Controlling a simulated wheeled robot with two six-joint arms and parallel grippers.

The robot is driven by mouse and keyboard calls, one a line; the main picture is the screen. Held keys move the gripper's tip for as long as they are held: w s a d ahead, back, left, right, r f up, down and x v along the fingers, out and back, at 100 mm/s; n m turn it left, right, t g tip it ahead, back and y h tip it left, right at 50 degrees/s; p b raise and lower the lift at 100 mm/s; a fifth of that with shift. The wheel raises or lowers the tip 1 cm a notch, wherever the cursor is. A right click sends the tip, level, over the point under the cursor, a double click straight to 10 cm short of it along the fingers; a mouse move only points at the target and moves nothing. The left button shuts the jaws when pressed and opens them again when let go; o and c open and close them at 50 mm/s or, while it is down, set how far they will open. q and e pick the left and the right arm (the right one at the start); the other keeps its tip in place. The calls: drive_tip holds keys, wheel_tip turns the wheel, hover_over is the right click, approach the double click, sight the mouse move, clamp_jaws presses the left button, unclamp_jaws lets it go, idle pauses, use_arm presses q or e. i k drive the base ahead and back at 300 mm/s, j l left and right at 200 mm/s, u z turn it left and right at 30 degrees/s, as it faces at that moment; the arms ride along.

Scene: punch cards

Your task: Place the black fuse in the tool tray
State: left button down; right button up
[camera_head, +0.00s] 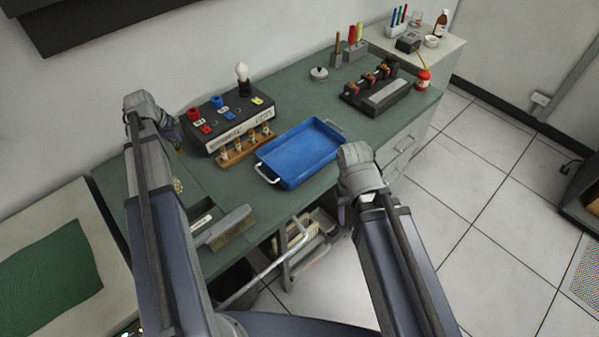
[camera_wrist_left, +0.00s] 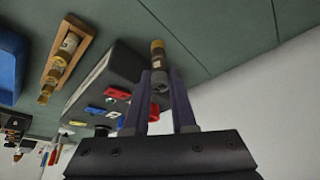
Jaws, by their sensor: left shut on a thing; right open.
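My left gripper (camera_head: 174,138) is at the left, beside the black control box. In the left wrist view, its two fingers (camera_wrist_left: 158,95) are closed around a dark cylinder with a brass-coloured end, which looks like the black fuse (camera_wrist_left: 158,56). Its lower part is hidden between the fingers. The blue tool tray (camera_head: 336,130) lies on the green worktop, right of the left gripper, and looks empty. Its edge also shows in the left wrist view (camera_wrist_left: 10,65). My right gripper (camera_head: 347,186) is by the tray's near right corner, its fingers mostly hidden by the wrist.
A wooden rack (camera_head: 238,155) with several fuses stands between the control box (camera_head: 225,122) and tray. A dark fixture (camera_head: 385,92) and tool holders (camera_head: 354,52) stand farther back. A grey-handled brush-like item (camera_head: 225,226) lies near the front edge. Worktop behind the tray is clear.

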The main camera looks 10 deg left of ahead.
sight(302, 155)
drive_tip(key=l+u, duration=0.35)
drive_tip(key=l, duration=0.9)
drive_tip(key=i+l+u, duration=0.1)
drive_tip(key=l, duration=0.2)
drive_tip(key=i+l, duration=0.2)
drive_tip(key=i+l+u, duration=0.15)
drive_tip(key=l, duration=0.2)
drive_tip(key=i+l, duration=0.1)
drive_tip(key=l, duration=0.25)
drive_tip(key=i+j+u, duration=0.05)
